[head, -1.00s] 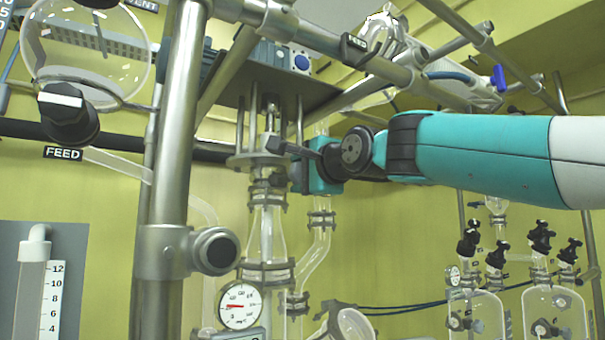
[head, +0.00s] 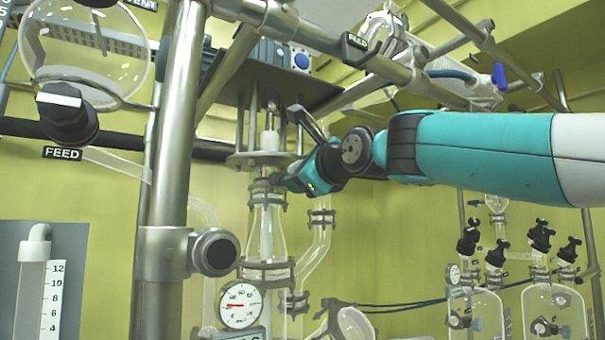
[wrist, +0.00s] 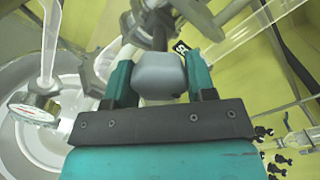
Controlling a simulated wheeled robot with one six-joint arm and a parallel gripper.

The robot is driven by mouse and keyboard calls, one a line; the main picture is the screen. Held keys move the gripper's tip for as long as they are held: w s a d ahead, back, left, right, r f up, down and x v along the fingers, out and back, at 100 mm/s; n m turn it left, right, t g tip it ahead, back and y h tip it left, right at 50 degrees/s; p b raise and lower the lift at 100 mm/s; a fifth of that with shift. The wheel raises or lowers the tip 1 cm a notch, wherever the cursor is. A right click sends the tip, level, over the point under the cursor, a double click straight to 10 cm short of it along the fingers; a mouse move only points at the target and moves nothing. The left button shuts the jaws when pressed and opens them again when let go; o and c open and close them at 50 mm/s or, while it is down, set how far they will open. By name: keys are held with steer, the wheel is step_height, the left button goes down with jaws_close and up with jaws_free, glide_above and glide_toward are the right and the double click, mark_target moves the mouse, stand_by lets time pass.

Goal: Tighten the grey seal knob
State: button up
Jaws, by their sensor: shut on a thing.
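The grey seal knob (wrist: 158,75) is a rounded grey block between the two teal fingers of my gripper (wrist: 158,82) in the wrist view. The fingers press on its left and right sides. In the head view my gripper (head: 290,182) reaches the stirrer column from the right, just below the round metal flange (head: 262,158). The gripper is rolled to a tilt there. The knob is hidden or too small to make out in the head view. The glass neck (head: 265,225) hangs below the flange, with the stirrer shaft inside.
A thick steel post (head: 165,190) stands left of the column. A round pressure gauge (head: 240,305) sits below. A dark motor plate (head: 255,85) and steel rails are overhead. A glass side tube (head: 320,240) runs close behind my gripper. Several glass vessels stand at lower right.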

steer(key=shift+f, duration=0.1)
stand_by(0.4)
steer(key=o, duration=0.9)
steer(key=b+v, duration=0.7)
steer(key=v, duration=1)
steer(key=shift+s+d, duration=0.15)
steer(key=shift+d, duration=0.05)
